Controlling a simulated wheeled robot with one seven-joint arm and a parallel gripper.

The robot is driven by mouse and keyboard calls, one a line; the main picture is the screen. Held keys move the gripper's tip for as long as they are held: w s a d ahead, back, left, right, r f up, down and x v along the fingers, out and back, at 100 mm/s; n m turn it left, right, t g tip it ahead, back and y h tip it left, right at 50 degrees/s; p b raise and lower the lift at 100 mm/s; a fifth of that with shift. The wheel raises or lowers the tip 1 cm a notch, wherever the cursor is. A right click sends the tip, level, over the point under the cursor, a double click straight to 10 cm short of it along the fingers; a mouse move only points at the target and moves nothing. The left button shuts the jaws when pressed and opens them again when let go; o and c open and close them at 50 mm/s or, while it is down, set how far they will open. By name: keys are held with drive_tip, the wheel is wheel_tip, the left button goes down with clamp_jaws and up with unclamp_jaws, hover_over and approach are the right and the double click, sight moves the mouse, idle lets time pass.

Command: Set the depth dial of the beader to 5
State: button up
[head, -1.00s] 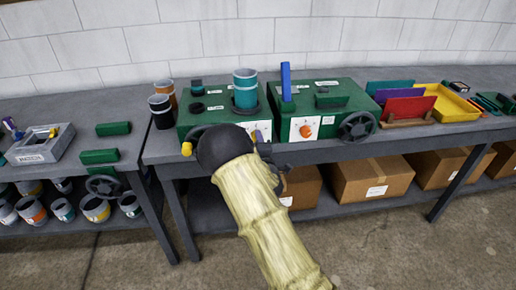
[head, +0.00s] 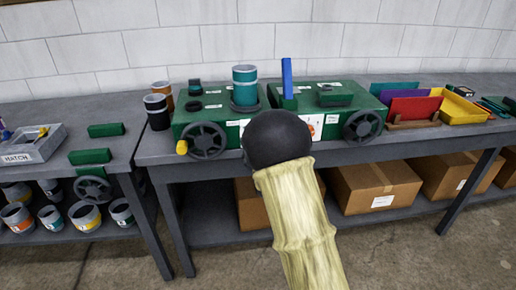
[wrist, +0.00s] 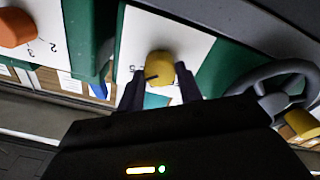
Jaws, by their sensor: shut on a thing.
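Two green machines stand side by side on the bench, the left one (head: 187,120) and the right one (head: 352,100); their labels are too small to read, so I cannot tell which is the beader. In the wrist view, turned about, a yellow dial (wrist: 160,66) sits on a white panel (wrist: 135,40). My gripper (wrist: 158,82) is shut on this dial, one dark finger on each side. A dark mark on the dial points left; a printed 5 shows left of it. Other numbers are hidden or unclear. In the head view my wrist hides the dial and fingers.
An orange dial (wrist: 15,27) on the neighbouring machine and a handwheel (wrist: 285,85) with a yellow knob flank the yellow dial. Coloured trays (head: 455,108) lie at right; cardboard boxes (head: 377,185) sit below.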

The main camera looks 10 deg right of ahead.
drive_tip(key=shift+f+m+b, duration=0.15)
drive_tip(key=shift+m+b, duration=0.55)
drive_tip(key=shift+m, duration=0.3)
drive_tip(key=o, duration=1)
drive_tip(key=shift+s, duration=0.15)
drive_tip(key=shift+s+a+f+b, duration=0.1)
drive_tip(key=shift+s+b, duration=3.2)
drive_tip(key=shift+s, duration=5.25)
